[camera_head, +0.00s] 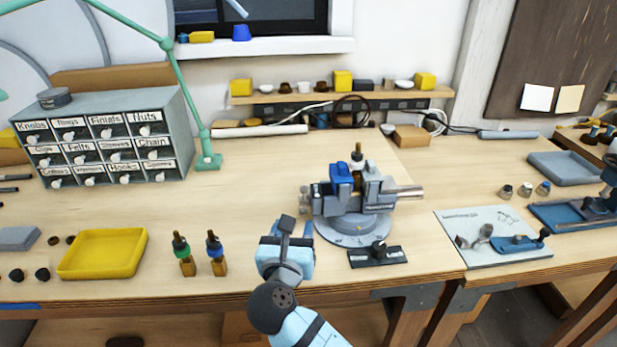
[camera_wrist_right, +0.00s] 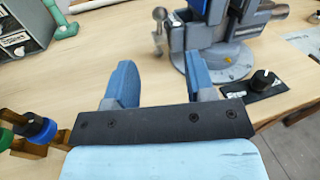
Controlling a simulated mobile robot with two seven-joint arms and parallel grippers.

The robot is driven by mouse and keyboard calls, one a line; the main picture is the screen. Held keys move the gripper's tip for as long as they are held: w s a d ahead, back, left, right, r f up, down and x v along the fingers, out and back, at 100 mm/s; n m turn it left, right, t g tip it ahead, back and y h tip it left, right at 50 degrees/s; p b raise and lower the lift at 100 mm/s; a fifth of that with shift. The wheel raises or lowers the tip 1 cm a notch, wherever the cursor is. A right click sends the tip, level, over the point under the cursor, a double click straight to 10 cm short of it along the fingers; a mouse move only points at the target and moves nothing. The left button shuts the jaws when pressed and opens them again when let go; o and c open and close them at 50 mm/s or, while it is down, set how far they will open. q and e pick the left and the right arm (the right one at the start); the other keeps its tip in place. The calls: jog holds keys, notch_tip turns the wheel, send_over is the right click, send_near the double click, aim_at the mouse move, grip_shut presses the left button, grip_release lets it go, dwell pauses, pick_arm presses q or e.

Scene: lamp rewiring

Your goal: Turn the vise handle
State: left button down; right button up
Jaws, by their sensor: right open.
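The grey vise (camera_head: 352,200) stands on a round base on the workbench. Its handle (camera_head: 305,197), a small bar, is on the vise's left side. In the right wrist view the handle (camera_wrist_right: 158,32) shows as an upright metal bar with a ball on its top end. My right gripper (camera_head: 290,232) is open and empty, low over the bench in front of and left of the vise. In the right wrist view its two blue fingers (camera_wrist_right: 160,68) stand apart, with the handle beyond the gap, not touching. My left gripper is out of view.
Two dropper bottles (camera_head: 200,255) stand left of my right gripper, beside a yellow tray (camera_head: 103,254). A black plate with a knob (camera_head: 378,254) lies before the vise. A labelled drawer cabinet (camera_head: 105,140) and green lamp (camera_head: 207,160) stand behind left.

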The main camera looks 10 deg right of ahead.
aim_at(303, 192)
jog(key=x, duration=1.3)
jog(key=shift+r, duration=0.15)
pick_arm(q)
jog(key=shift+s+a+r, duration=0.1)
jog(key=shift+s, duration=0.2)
